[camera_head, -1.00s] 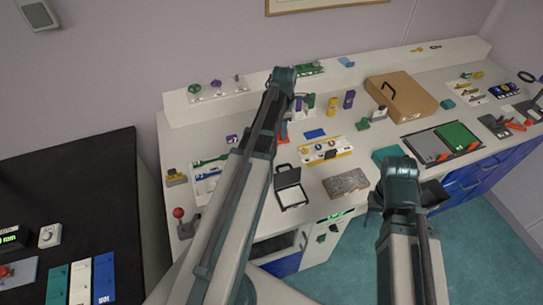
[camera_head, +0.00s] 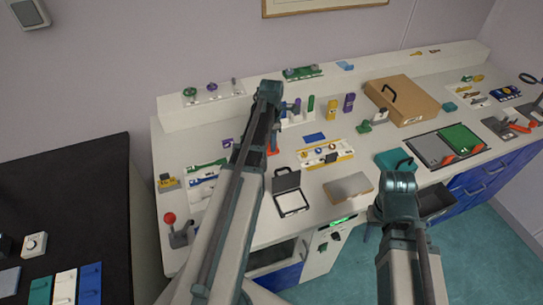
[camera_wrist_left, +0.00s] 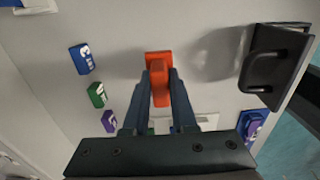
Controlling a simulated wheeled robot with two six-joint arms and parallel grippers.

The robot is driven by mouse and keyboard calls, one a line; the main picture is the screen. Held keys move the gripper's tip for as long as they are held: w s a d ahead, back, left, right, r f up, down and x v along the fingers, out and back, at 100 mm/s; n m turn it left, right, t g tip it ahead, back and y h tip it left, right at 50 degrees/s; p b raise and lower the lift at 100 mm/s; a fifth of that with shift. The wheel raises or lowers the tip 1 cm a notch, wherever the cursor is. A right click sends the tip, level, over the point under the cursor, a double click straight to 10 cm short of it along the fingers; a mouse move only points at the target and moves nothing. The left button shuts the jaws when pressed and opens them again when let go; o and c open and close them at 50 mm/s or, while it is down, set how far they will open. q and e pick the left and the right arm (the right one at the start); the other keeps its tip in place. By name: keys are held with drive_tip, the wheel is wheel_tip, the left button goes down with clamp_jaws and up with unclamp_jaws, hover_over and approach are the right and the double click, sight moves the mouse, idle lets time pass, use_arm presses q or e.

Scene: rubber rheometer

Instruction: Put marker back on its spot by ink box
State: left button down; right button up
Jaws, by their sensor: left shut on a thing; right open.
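My left gripper (camera_wrist_left: 160,85) is shut on an orange piece (camera_wrist_left: 159,62), also visible as a small orange patch beside my left arm in the head view (camera_head: 273,146). Its wider end points away from the jaws, above the pale worktop. I cannot tell whether this is the marker, or whether it touches the surface. The left fingers are mostly hidden behind the arm in the head view. My right arm is at the lower right there; its jaws are not visible. Blue (camera_wrist_left: 82,58), green (camera_wrist_left: 97,94) and purple (camera_wrist_left: 109,121) labelled pieces lie left of the left gripper; I cannot identify the ink box.
An open black case (camera_head: 291,200) stands right of my left arm, near the front. A grey slab (camera_head: 348,187) lies farther right. Yellow (camera_head: 331,110) and purple (camera_head: 348,103) bottles and a brown box (camera_head: 402,103) stand at the back. A red-knobbed lever (camera_head: 170,219) is at front left.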

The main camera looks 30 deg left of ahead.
use_arm(q)
wheel_tip(320, 180, down, 4)
drive_tip(key=b, duration=0.3)
drive_tip(key=shift+r, duration=0.2)
drive_tip(key=shift+b, duration=0.3)
drive_tip(key=shift+f, duration=0.25)
drive_tip(key=c, duration=0.7)
unclamp_jaws()
drive_tip(key=shift+r, duration=0.1)
drive_tip(key=shift+r, duration=0.15)
wheel_tip(320, 180, up, 12)
drive_tip(key=p, duration=1.2)
